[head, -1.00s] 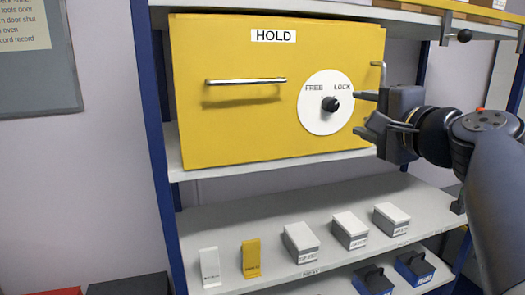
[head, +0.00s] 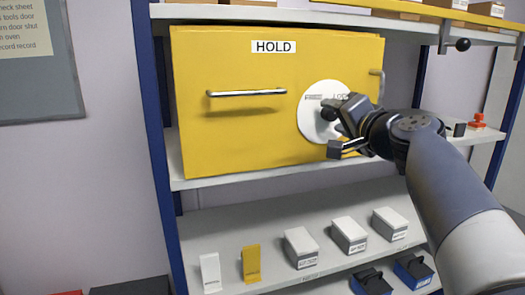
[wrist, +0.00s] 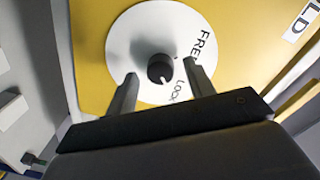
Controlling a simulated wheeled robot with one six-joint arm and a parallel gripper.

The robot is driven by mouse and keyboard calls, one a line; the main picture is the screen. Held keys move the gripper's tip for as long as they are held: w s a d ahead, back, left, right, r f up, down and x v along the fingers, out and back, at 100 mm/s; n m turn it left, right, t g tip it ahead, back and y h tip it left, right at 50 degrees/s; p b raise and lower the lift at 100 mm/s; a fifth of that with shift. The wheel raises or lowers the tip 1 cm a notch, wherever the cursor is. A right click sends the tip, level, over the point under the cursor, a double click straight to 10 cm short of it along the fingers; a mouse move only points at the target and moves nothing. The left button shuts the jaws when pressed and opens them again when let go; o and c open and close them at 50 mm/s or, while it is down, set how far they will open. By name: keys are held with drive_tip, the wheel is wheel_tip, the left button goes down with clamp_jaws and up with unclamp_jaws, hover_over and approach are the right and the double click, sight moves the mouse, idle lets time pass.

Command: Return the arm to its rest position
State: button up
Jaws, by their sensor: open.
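My gripper (head: 340,129) is open, with its two fingers apart in front of the white dial (head: 308,122) on the yellow HOLD door (head: 235,135). In the wrist view the black knob (wrist: 160,68) shows between the open fingertips (wrist: 160,76). I cannot tell whether the fingers reach around the knob or stop short of it. The knob also shows in the head view (head: 327,113), partly hidden by the gripper. The dial's FREE and LOCK labels are partly covered in the head view. The yellow door looks shut. My arm reaches in from the lower right.
The door has a metal handle (head: 246,93) and a small side handle (head: 377,85). A red object (head: 477,121) stands at right. A blue post (head: 157,130) is at left.

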drive_tip(key=n+p, duration=0.1)
drive_tip(key=n, duration=0.5)
drive_tip(key=shift+n+t+p, duration=0.3)
drive_tip(key=shift+n+p, duration=1.1)
drive_tip(key=shift+n, duration=1.7)
drive_tip(key=shift+s+d+b, duration=0.25)
drive_tip(key=shift+s+b, duration=0.1)
drive_tip(key=shift+s, duration=0.35)
drive_tip(key=shift+f, duration=0.1)
